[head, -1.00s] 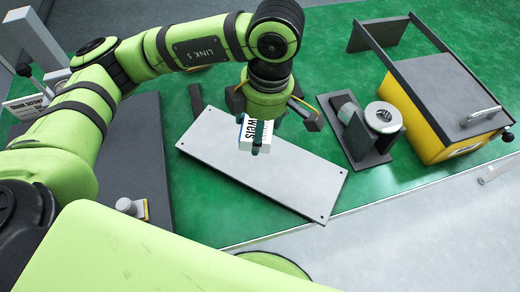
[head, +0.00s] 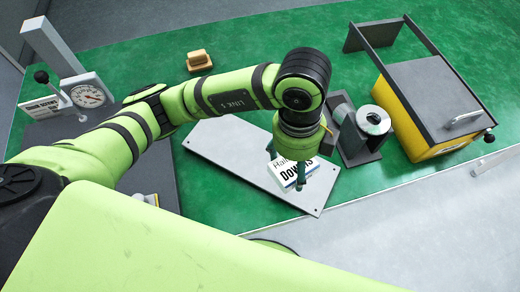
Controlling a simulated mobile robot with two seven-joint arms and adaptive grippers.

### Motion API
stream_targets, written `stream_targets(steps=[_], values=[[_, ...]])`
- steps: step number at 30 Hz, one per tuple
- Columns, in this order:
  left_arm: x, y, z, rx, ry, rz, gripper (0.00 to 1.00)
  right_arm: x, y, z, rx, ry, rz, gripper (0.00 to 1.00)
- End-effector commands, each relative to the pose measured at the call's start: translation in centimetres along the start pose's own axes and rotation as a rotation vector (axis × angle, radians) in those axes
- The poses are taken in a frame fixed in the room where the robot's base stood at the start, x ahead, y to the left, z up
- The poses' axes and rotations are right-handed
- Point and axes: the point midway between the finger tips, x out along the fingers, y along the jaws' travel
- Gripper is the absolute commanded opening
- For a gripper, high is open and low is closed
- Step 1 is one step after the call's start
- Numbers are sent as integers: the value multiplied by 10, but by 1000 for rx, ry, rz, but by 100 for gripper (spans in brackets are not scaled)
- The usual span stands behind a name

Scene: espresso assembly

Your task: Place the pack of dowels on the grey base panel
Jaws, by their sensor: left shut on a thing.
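My arm and gripper hide the panel's upper right part. My right gripper is not in view.
A dark stand with a metal roll (head: 374,121) is close to the panel's right end. A yellow-sided box with a grey lid (head: 437,88) stands farther right. A tan block (head: 199,60) lies behind the panel. A dial gauge (head: 89,96) and a labelled card (head: 40,107) are at left.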

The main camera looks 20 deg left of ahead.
Motion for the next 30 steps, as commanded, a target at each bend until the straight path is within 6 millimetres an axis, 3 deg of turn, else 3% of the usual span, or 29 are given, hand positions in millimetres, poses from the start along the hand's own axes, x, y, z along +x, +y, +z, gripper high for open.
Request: stream_targets(steps=[5, 15, 21, 26, 30], values=[[3, 0, 3, -89, 0, -7, 35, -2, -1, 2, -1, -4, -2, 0], [37, 2, 80, -98, -5, -3, 35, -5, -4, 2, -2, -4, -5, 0], [53, 0, 113, -90, -3, -6, 35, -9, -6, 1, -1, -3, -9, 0], [60, 0, 120, -88, -1, -6, 35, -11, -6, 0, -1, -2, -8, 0], [80, 1, 122, -89, 0, -4, 35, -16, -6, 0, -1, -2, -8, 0]])
